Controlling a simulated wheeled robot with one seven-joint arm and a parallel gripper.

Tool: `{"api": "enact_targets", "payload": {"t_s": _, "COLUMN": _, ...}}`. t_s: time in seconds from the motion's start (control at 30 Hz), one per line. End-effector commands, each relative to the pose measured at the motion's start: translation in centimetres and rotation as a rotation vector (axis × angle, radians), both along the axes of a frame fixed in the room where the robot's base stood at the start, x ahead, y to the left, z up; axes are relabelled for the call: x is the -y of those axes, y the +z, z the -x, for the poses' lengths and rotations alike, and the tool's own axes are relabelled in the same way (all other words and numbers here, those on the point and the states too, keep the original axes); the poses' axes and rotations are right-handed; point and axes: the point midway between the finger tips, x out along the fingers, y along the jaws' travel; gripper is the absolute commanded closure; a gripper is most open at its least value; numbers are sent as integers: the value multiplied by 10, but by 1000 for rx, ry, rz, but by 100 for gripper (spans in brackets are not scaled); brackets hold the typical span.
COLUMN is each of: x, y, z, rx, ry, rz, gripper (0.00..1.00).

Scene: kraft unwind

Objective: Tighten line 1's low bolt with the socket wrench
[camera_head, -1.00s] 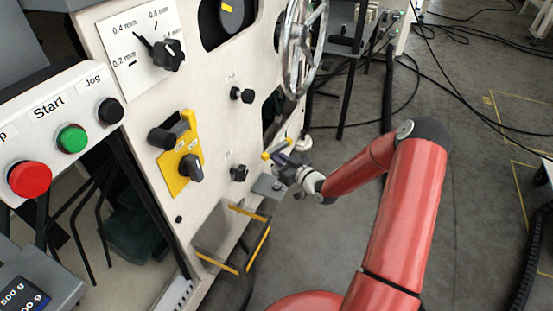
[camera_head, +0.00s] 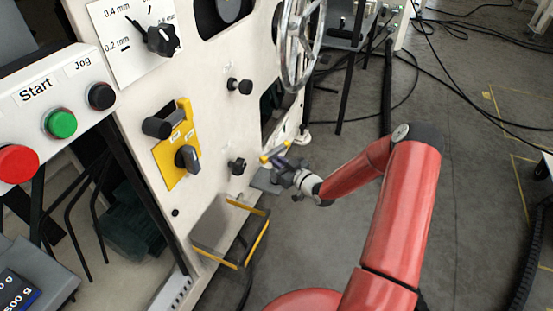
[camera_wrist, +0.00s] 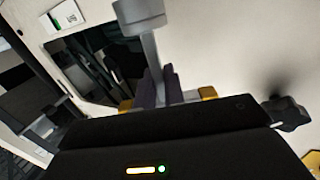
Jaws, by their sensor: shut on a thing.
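My gripper (camera_head: 279,163) is shut on the grey socket wrench (camera_wrist: 160,55), in front of the machine's cream panel, right of a lower black knob (camera_head: 237,166). In the wrist view my dark fingers (camera_wrist: 158,92) clasp the wrench's shaft, and yellow parts show on both sides. The wrench runs up the picture from the fingers to a thick round head (camera_wrist: 139,12) at the top edge. The wrench head appears apart from the panel, though its depth is hard to judge. I cannot make out the low bolt in either view.
The panel carries an upper black knob (camera_head: 239,87), a yellow switch plate (camera_head: 177,150), and a handwheel (camera_head: 297,45). A yellow-edged tray (camera_head: 225,230) juts out below my gripper. A dark opening (camera_wrist: 90,55) shows left of the wrench. Floor on the right is open, with cables.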

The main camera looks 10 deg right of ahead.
Motion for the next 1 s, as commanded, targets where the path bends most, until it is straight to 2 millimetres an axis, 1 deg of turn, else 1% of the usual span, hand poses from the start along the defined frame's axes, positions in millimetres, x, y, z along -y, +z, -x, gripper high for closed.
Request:
{"api": "enact_targets", "payload": {"t_s": 0.13, "x": 0, "y": -8, "z": 0, "rx": 2, "ry": -1, "rz": -1, "gripper": 100}}
{"api": "enact_targets", "payload": {"t_s": 0.33, "x": 0, "y": -6, "z": 0, "rx": 2, "ry": -1, "rz": 0, "gripper": 100}}
{"api": "enact_targets", "payload": {"t_s": 1.0, "x": 0, "y": -10, "z": 0, "rx": 2, "ry": 0, "rz": -1, "gripper": 100}}
